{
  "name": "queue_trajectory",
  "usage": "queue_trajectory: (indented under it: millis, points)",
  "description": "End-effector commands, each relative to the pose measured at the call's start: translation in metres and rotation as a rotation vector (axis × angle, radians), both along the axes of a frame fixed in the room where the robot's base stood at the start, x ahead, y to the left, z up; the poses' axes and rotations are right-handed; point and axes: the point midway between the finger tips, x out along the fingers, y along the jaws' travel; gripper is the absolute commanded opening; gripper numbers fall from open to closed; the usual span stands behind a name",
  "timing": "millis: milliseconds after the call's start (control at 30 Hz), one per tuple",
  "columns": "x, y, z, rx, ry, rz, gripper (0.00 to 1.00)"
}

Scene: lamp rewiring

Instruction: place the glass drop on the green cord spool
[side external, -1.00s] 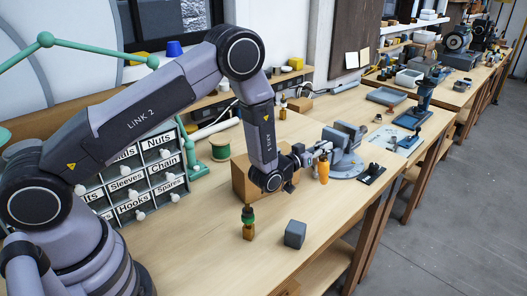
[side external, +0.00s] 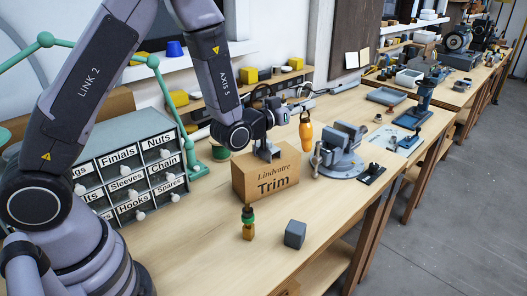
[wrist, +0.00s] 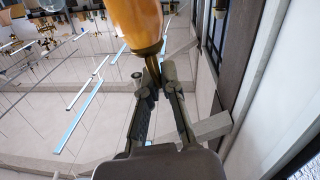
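The amber glass drop (side external: 305,132) hangs from my gripper (side external: 297,113), above the bench and clear of it. In the wrist view the drop (wrist: 136,18) shows large at the top, its dark narrow neck (wrist: 152,65) between the two fingertips (wrist: 155,80). My gripper is shut on that neck and points sideways, to the right. The green cord spool (side external: 219,153) stands on the bench behind the cardboard box, left of the drop and below my wrist.
The "Lindvatre Trim" box (side external: 275,184) stands under my gripper, with a grey bracket-like piece near its top. A grey vise (side external: 341,155) is right of the drop. A labelled drawer cabinet (side external: 125,165) stands left. A green-and-amber piece (side external: 248,222) and grey cube (side external: 295,234) are in front.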

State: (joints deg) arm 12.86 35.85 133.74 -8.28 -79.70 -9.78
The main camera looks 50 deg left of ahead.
Motion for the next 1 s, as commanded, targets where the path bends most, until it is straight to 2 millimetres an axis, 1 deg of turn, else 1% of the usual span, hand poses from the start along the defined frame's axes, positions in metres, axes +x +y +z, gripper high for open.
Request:
queue_trajectory:
  millis: [33,167,267,367,467,500,567,600,667,700,767,800,900,1000]
  points:
    - [0.003,0.007,0.002,0.004,-0.002,0.018,0.00]
    - [0.016,0.032,0.001,0.022,-0.004,0.083,0.00]
    - [0.026,0.055,0.000,0.038,-0.005,0.139,0.00]
    - [0.036,0.085,0.000,0.056,-0.005,0.209,0.00]
    - [0.047,0.125,0.000,0.079,-0.002,0.300,0.00]
    - [0.051,0.143,0.000,0.087,0.000,0.342,0.00]
    - [0.056,0.175,-0.001,0.103,0.005,0.410,0.00]
    - [0.058,0.198,-0.001,0.113,0.009,0.459,0.00]
    - [0.060,0.232,0.000,0.129,0.016,0.531,0.00]
    - [0.060,0.255,-0.001,0.136,0.022,0.579,0.00]
    - [0.058,0.286,0.000,0.148,0.030,0.642,0.00]
    - [0.056,0.304,0.000,0.155,0.035,0.679,0.00]
    - [0.051,0.342,0.000,0.166,0.048,0.755,0.00]
    - [0.045,0.368,0.000,0.173,0.058,0.806,0.00]
